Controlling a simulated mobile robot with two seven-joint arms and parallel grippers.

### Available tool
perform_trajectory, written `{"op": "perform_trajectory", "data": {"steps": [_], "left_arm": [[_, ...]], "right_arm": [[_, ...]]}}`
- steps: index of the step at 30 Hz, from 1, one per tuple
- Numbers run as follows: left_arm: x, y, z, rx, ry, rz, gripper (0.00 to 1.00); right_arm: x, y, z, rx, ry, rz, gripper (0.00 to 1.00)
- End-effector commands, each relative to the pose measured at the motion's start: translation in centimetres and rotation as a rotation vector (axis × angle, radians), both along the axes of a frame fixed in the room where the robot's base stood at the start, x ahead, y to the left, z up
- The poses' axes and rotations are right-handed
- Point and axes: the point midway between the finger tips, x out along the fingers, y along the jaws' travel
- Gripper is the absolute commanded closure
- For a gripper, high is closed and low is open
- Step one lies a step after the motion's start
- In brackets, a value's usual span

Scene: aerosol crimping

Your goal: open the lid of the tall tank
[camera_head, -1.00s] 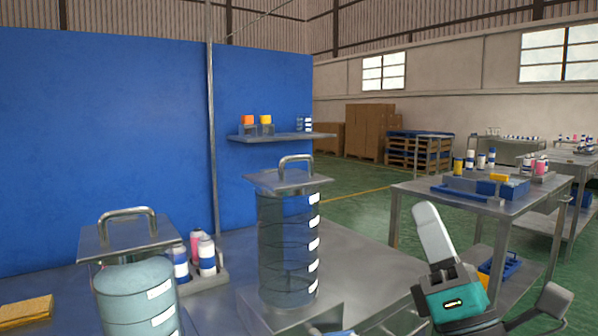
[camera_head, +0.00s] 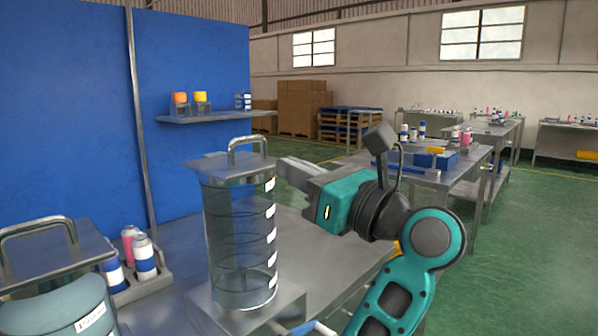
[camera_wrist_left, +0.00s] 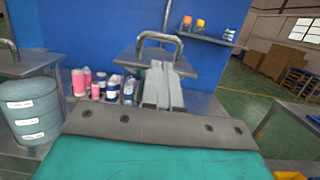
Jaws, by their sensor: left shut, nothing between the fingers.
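The tall tank (camera_head: 240,245) is a clear cylinder with white labels on a metal base. Its flat metal lid (camera_head: 215,170) with an arched handle (camera_head: 247,143) lies on top; the lid also shows in the left wrist view (camera_wrist_left: 136,62). My left gripper (camera_head: 283,168), teal with grey fingers, points left at about lid height, to the right of the lid. Its fingers (camera_wrist_left: 162,72) are shut and empty; in the left wrist view they overlap the lid below the handle. Whether they touch the lid is unclear. My right gripper is not in view.
A pale blue-grey tank (camera_head: 60,310) with a handled lid (camera_head: 45,255) stands at the lower left. Bottles (camera_head: 145,258) sit in a rack between the tanks. A blue panel (camera_head: 60,120) with a shelf (camera_head: 215,117) stands behind. The floor at right is open.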

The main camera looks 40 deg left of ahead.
Motion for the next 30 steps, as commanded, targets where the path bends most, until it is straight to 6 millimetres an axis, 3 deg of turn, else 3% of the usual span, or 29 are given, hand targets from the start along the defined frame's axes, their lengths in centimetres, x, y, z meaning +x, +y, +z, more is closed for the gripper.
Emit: {"op": "perform_trajectory", "data": {"steps": [6,12,30], "left_arm": [[0.2,4.0,0.9,0.005,-0.003,0.004,1.00],[0.4,5.9,1.2,0.002,-0.001,0.002,1.00],[0.4,6.6,1.5,-0.008,0.001,0.000,1.00]], "right_arm": [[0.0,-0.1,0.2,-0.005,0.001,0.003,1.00],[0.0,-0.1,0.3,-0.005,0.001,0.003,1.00],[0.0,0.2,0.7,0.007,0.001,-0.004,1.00]]}}
